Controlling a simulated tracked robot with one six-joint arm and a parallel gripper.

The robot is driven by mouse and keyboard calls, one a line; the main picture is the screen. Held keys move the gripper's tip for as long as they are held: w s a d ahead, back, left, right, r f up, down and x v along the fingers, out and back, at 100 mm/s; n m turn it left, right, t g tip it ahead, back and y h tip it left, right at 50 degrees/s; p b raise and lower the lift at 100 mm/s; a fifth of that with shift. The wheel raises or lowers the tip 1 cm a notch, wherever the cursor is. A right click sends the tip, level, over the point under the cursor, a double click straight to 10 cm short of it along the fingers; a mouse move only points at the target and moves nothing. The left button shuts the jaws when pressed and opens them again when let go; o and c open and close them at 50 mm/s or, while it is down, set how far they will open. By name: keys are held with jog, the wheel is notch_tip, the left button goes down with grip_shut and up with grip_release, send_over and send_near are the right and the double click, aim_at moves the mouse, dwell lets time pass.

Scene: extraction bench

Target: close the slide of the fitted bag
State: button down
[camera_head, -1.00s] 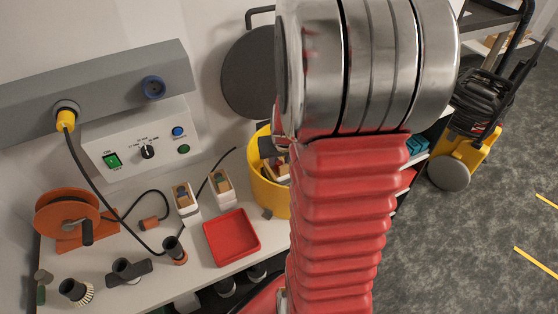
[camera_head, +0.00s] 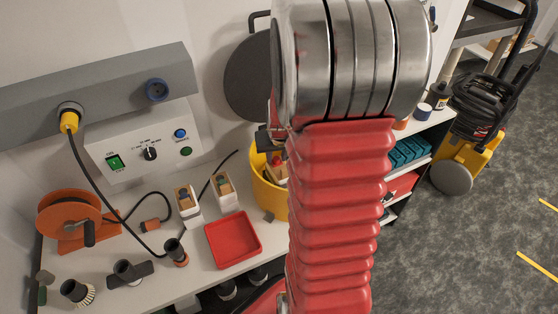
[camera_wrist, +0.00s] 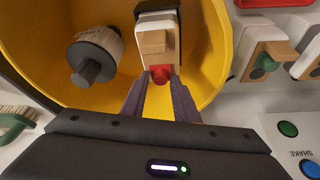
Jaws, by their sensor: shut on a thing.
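The fitted bag's collar (camera_wrist: 157,30) is a pale block with a wooden slide plate (camera_wrist: 155,44) and a red knob (camera_wrist: 160,74). It sits inside the open yellow drum (camera_wrist: 215,70) in the wrist view. My gripper (camera_wrist: 160,80) reaches into the drum with its two dark fingers on either side of the red knob, shut on it. The frames do not clearly show how far the slide covers the bag's opening. In the head view the drum (camera_head: 262,195) is partly hidden behind my arm.
A grey-ended cylinder (camera_wrist: 92,62) stands beside the collar in the drum. Two similar pale blocks, one with a green knob (camera_wrist: 283,52), stand on the bench outside. A red tray (camera_head: 232,238), an orange cable reel (camera_head: 68,222) and a control panel (camera_head: 150,150) are to the left.

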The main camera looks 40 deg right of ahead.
jog(key=shift+w+r, duration=0.1)
jog(key=shift+w, duration=0.15)
jog(key=c, duration=1.7)
grip_release()
jog(key=shift+w, duration=0.1)
jog(key=shift+o, duration=0.2)
jog(key=v, duration=1.3)
jog(key=shift+s+r, duration=0.2)
jog(key=shift+s, duration=0.05)
jog(key=shift+a, duration=0.2)
jog(key=s+a+r+n, duration=0.2)
jog(key=s+a, duration=0.1)
jog(key=a, duration=0.5)
jog(key=s+a+r+n+t+y, duration=0.1)
jog(key=s+a+r+n, duration=0.1)
jog(key=a, duration=0.7)
jog(key=s+a+r+n+y, duration=0.1)
jog(key=s+a+r+n, duration=0.1)
jog(key=a, duration=0.6)
jog(key=shift+s+a+r+t, duration=0.4)
jog(key=shift+s+r, duration=0.05)
jog(key=shift+s, duration=0.8)
